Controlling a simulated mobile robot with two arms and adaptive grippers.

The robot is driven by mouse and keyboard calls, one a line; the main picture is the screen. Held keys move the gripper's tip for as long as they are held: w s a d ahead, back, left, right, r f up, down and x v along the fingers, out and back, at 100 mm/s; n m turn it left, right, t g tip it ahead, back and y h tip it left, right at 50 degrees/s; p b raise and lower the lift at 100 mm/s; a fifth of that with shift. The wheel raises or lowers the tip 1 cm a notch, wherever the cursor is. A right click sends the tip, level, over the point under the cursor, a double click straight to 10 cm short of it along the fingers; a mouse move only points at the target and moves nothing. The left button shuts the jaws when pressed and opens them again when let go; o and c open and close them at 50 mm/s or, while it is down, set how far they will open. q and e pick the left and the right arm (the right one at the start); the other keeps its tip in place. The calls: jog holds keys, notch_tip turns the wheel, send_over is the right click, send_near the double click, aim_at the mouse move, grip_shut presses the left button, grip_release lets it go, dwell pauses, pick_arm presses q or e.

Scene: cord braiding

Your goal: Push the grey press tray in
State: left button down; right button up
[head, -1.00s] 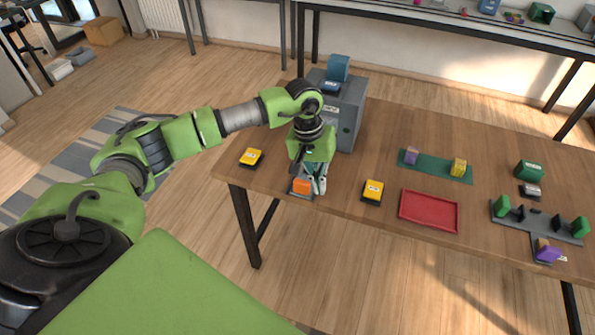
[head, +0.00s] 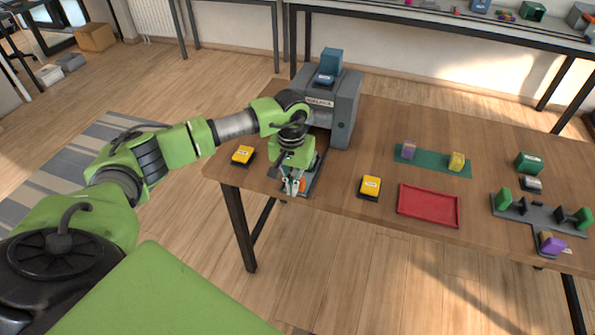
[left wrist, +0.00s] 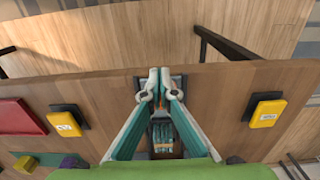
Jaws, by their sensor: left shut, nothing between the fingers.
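The grey press (head: 344,112) with a blue top stands at the back left of the table. Its grey tray (head: 317,176) sticks out toward the table's front edge, with something orange at its front end, partly covered by my gripper. My left gripper (head: 291,189) is shut and empty, pointing down at the tray's front end; I cannot tell if it touches. In the left wrist view the closed fingertips (left wrist: 160,78) are over the tray's end, and teal strands (left wrist: 162,134) show between the fingers. My right gripper is not in view.
Yellow buttons on black bases stand left (head: 243,154) and right (head: 370,186) of the tray. A red tray (head: 428,218) and a green mat (head: 431,162) with blocks lie farther right. A grey stand (head: 535,213) with green posts is at the far right.

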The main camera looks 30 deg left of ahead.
pick_arm(q)
jog(key=shift+w+a+f+b, duration=0.1)
jog(key=shift+w+a+b, duration=0.3)
jog(key=shift+w+b, duration=1.2)
jog(key=shift+w+a+r+b, duration=0.1)
jog(key=shift+w+a+b, duration=0.3)
jog(key=shift+w+b, duration=1.2)
jog(key=shift+w+a+f+b, duration=0.1)
jog(key=shift+w+a+b, duration=0.3)
jog(key=shift+w+b, duration=1.15)
jog(key=shift+w+a, duration=0.15)
jog(key=shift+w, duration=0.9)
jog(key=shift+w+a+b, duration=0.15)
jog(key=shift+w+b, duration=0.35)
jog(key=shift+w, duration=0.05)
jog(key=shift+w+b, duration=0.5)
jog(key=shift+w, duration=0.15)
jog(key=shift+a, duration=0.1)
jog(key=shift+w+a+p, duration=0.2)
jog(key=shift+w+p, duration=0.25)
jog(key=shift+w, duration=0.2)
